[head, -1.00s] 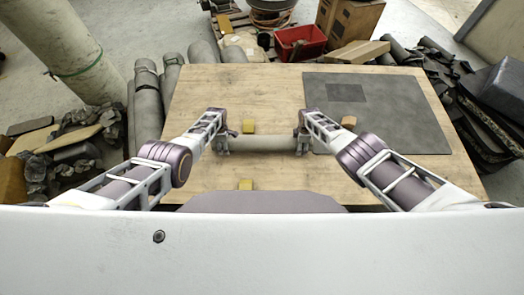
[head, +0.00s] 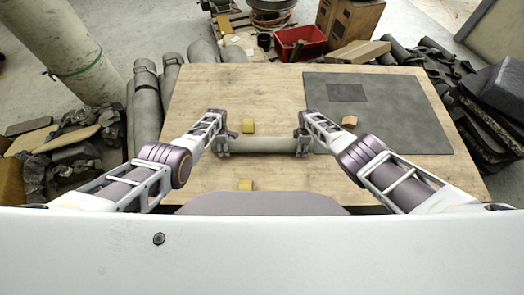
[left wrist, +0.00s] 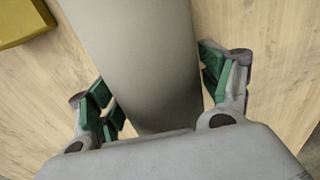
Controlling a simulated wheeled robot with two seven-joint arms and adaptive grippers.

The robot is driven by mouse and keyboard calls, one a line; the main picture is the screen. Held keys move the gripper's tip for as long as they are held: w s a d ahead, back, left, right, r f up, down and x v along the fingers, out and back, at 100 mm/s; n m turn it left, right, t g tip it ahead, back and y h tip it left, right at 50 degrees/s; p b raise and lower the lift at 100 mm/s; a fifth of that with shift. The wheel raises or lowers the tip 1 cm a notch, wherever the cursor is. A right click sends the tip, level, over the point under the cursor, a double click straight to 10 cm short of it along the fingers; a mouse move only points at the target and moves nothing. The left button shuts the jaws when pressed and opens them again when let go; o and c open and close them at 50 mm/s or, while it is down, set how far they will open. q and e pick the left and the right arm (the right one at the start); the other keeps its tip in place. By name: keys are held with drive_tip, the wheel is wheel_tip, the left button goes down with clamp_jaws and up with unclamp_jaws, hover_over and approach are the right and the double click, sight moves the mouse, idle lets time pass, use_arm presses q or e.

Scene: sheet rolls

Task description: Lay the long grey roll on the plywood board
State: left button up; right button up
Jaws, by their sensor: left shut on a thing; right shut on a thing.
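The long grey roll (head: 262,147) lies crosswise over the middle of the pale plywood board (head: 205,95) in the head view. My left gripper (head: 223,147) is shut on the roll near its left end. My right gripper (head: 302,146) is shut on it further right. In the left wrist view the roll (left wrist: 150,60) runs between the green-padded fingers of the left gripper (left wrist: 157,90). I cannot tell whether the roll touches the board or hangs just above it.
Rolls (head: 147,105) stand at the left; a red bin (head: 300,42) is behind.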

use_arm(q)
drive_tip(key=shift+w+f+b, duration=0.15)
drive_tip(key=shift+f+b, duration=0.1)
drive_tip(key=shift+b, duration=0.1)
use_arm(e)
drive_tip(key=shift+w+f, duration=0.1)
drive_tip(key=shift+f, duration=0.2)
use_arm(q)
drive_tip(key=o, duration=1.6)
drive_tip(key=shift+f, duration=0.15)
use_arm(e)
drive_tip(key=o, duration=1.6)
drive_tip(key=shift+f, duration=0.1)
use_arm(q)
drive_tip(key=o, duration=0.5)
drive_tip(key=shift+s, duration=0.2)
use_arm(e)
drive_tip(key=o, duration=0.5)
drive_tip(key=shift+s, duration=0.2)
use_arm(q)
drive_tip(key=shift+w+r, duration=0.1)
drive_tip(key=shift+r, duration=0.35)
drive_tip(key=shift+r, duration=5.6)
use_arm(e)
drive_tip(key=shift+w+r, duration=0.15)
drive_tip(key=shift+r, duration=0.5)
